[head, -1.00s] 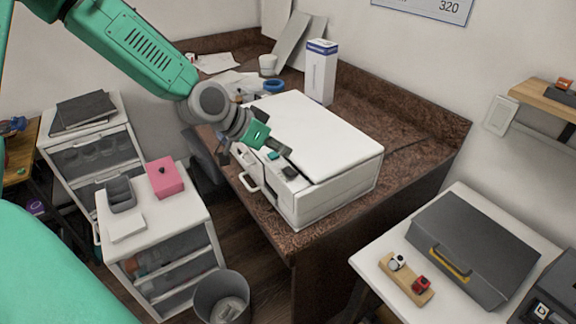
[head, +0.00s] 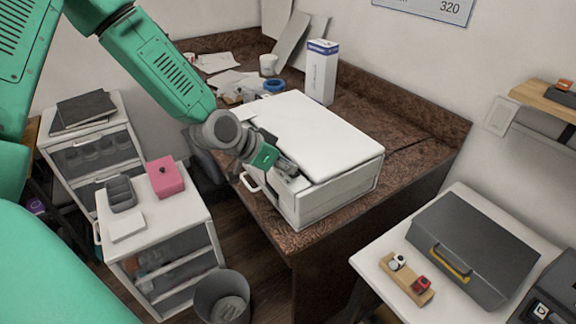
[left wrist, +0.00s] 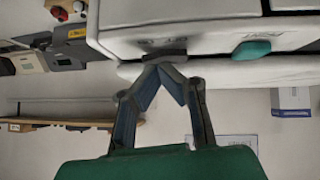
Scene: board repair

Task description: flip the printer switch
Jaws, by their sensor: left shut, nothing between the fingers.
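The white printer (head: 325,140) sits on the brown speckled desk, its flat lid closed. My left gripper (head: 291,171) is over the front control strip at the printer's left side, with its fingers shut and empty. In the left wrist view the printer (left wrist: 195,40) fills the top, and the left fingertips (left wrist: 165,60) meet right at its edge, at or very near a small dark part. I cannot tell whether they touch it. A teal oval button (left wrist: 251,49) lies to the right of the fingertips there. In the head view my gripper hides most of the control strip. My right gripper is not in view.
A white box (head: 321,72), a blue roll (head: 274,86) and papers lie behind the printer on the desk (head: 410,150). A white drawer cart (head: 180,222) with a pink box (head: 166,177) stands left. A grey case (head: 474,245) lies on the right table.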

